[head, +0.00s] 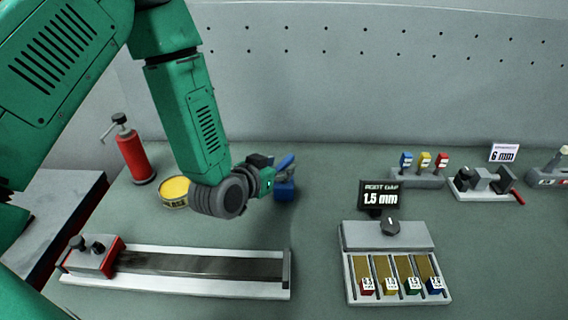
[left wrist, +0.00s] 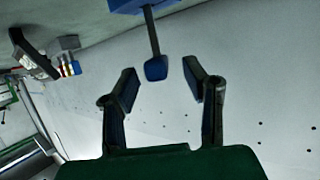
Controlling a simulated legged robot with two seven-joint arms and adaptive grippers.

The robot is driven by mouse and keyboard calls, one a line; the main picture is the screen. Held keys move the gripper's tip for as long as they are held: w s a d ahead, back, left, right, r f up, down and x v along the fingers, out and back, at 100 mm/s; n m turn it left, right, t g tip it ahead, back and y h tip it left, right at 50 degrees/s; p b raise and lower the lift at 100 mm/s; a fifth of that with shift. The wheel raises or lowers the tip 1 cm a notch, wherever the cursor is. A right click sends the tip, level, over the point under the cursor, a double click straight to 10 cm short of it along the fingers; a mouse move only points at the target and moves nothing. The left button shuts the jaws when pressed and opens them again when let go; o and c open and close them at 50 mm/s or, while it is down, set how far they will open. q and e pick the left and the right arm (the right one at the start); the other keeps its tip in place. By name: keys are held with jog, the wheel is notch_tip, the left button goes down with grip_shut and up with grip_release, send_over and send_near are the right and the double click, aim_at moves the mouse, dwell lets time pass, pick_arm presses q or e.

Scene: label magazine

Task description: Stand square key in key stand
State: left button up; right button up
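My left gripper (head: 272,178) is at the middle of the head view, beside a blue block (head: 285,192) on the bench. In the left wrist view the gripper (left wrist: 166,82) is open. A thin dark rod with a blue end (left wrist: 156,69) reaches from the blue block (left wrist: 141,4) to between the fingertips, with gaps on both sides. This may be the square key in its stand; its cross-section cannot be told. A grey rack (head: 418,180) further right holds upright blue, yellow and red pieces. My right gripper is not in view.
A yellow round tin (head: 175,190) and a red cylinder with a handle (head: 135,155) are at the left. A long rail (head: 190,285) lies in front. A labelled magazine (head: 395,238) stands front right. A small fixture (head: 485,185) is beyond the rack. The bench between is clear.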

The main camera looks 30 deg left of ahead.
pick_arm(q)
jog(key=v, duration=0.4)
jog(key=shift+s+r, duration=0.15)
jog(key=shift+s, duration=0.2)
jog(key=shift+s, duration=0.1)
